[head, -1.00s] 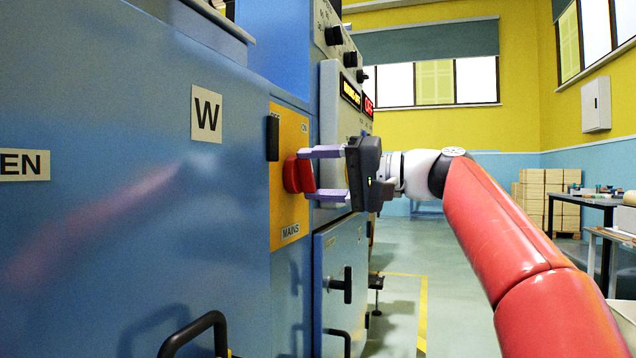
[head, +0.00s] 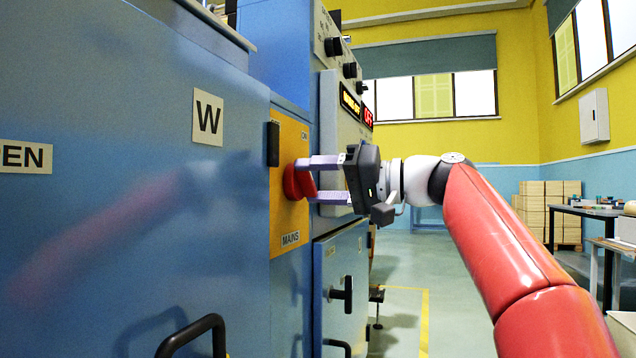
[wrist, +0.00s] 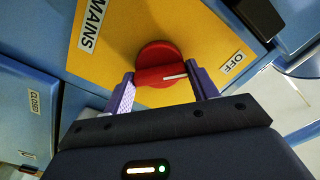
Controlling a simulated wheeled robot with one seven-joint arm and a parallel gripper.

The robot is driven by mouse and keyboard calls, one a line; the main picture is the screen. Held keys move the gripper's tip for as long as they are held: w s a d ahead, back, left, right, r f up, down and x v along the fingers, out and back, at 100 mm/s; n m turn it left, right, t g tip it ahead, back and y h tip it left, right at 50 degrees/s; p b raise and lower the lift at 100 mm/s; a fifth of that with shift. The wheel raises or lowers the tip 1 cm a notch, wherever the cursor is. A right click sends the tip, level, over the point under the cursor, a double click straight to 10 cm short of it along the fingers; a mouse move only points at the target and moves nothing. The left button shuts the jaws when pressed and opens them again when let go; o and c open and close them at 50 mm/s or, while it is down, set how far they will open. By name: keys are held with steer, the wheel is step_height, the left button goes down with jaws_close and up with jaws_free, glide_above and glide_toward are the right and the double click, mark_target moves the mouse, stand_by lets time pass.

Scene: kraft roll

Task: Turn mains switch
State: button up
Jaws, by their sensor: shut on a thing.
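The mains switch is a red round knob (head: 293,182) with a raised grip bar, on a yellow plate (head: 286,222) labelled MAINS. In the wrist view the red knob (wrist: 154,52) has a white pointer line on its bar, pointing right, roughly toward the OFF label (wrist: 231,62). My gripper (head: 309,180) is shut on the knob's bar, with one purple finger at each end of it. In the head view my gripper is rolled a little, and its fingers partly hide the bar.
A dark block (head: 273,144) sits on the plate's upper left edge. A blue cabinet with a W sign (head: 208,118) fills the left. A black handle (head: 195,335) sticks out below. The floor (head: 400,270) to the right is open.

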steer(key=o, duration=1)
steer(key=v, duration=0.7)
steer(key=shift+d, duration=0.35)
steer(key=shift+s, duration=0.1)
